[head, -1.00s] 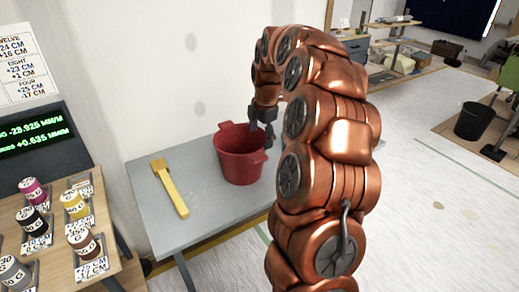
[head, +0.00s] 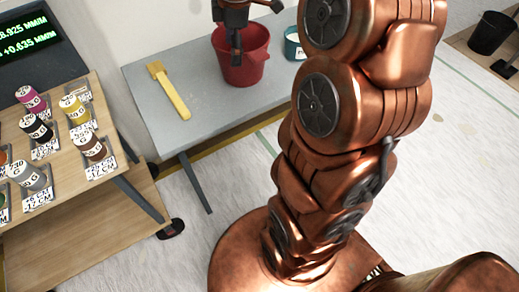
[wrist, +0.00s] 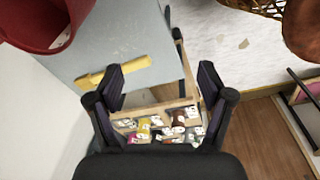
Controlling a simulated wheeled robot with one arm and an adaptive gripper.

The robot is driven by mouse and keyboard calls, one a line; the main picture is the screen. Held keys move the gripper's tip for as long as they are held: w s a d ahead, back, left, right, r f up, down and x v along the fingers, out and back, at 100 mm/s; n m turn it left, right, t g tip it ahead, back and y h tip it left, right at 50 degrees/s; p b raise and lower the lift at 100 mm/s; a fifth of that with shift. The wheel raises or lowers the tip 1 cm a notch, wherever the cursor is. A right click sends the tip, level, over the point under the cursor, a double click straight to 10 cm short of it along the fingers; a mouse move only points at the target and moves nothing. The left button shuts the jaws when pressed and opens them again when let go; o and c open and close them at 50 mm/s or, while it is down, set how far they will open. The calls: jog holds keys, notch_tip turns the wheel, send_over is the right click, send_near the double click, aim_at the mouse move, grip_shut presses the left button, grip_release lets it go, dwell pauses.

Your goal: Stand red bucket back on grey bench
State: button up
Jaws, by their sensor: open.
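The red bucket (head: 243,70) stands upright on the grey bench (head: 200,72), toward its back. It shows in part at the top left of the wrist view (wrist: 35,22). My gripper (head: 256,32) is open at the top of the head view, its fingers spread apart. One dark finger overlaps the bucket's opening and front in the picture; whether it touches is unclear. In the wrist view, my gripper (wrist: 160,78) has nothing between its fingers, and the bucket lies off to one side.
A yellow-handled brush (head: 171,92) lies on the bench, left of the bucket. A teal pot (head: 294,46) stands to its right. A wooden stand (head: 110,185) with several labelled containers is at the left. Open floor (head: 215,160) lies in front of the bench.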

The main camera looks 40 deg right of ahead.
jog(key=s+a+f+m+g, duration=0.1)
jog(key=s+a+m, duration=0.3)
jog(key=s, duration=0.5)
jog(key=s+a+f+m+g, duration=0.1)
jog(key=s+a+f+m, duration=0.2)
jog(key=s, duration=0.6)
jog(key=s+a+f+m, duration=0.3)
jog(key=s+a+m, duration=0.3)
jog(key=s, duration=0.3)
jog(key=shift+s+g+h, duration=0.3)
jog(key=shift+s+g, duration=0.05)
jog(key=shift+g, duration=0.05)
jog(key=shift+f, duration=0.1)
jog(key=shift+r+p, duration=0.4)
